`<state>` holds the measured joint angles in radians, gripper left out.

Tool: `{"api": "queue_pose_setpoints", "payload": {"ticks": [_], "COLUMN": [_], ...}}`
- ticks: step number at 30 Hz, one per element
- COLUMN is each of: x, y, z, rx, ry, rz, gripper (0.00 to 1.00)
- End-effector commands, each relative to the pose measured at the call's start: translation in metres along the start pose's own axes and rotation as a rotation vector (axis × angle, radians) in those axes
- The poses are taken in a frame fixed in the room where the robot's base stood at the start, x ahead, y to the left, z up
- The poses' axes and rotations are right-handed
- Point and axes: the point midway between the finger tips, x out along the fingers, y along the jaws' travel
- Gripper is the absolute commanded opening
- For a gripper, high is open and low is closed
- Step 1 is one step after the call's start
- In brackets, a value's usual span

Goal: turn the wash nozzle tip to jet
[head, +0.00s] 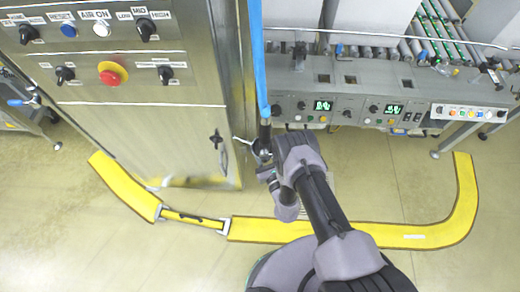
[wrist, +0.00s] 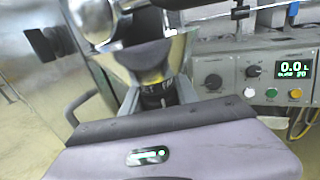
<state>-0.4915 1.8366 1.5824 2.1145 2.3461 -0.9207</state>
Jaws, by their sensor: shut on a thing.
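The wash nozzle (head: 265,133) hangs at the lower end of a blue hose (head: 259,60), beside the steel cabinet's right edge. My gripper (head: 262,152) is at the nozzle's lower end. In the wrist view my gripper's fingers (wrist: 156,100) are on both sides of the tip, shut on it. The tip's lower part is hidden behind my gripper's body. I cannot read any setting mark on the tip.
The steel cabinet (head: 150,130) with knobs and a red stop button (head: 112,73) stands close on the left. A grey control panel (head: 350,106) and roller conveyor (head: 430,45) are behind right. Yellow floor guarding (head: 270,230) runs below my arm.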

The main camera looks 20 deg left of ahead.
Motion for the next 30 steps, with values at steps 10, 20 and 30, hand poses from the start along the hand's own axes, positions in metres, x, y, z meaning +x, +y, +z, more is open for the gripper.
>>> {"api": "queue_pose_setpoints", "payload": {"ticks": [10, 20, 30], "x": [-0.001, -0.002, -0.002], "y": [-0.005, -0.009, -0.011], "z": [-0.005, -0.003, -0.001], "rx": [0.002, 0.003, 0.002], "ry": [0.000, 0.001, 0.002], "rz": [-0.237, -0.351, -0.372], "gripper": [0.00, 0.00, 0.00]}}
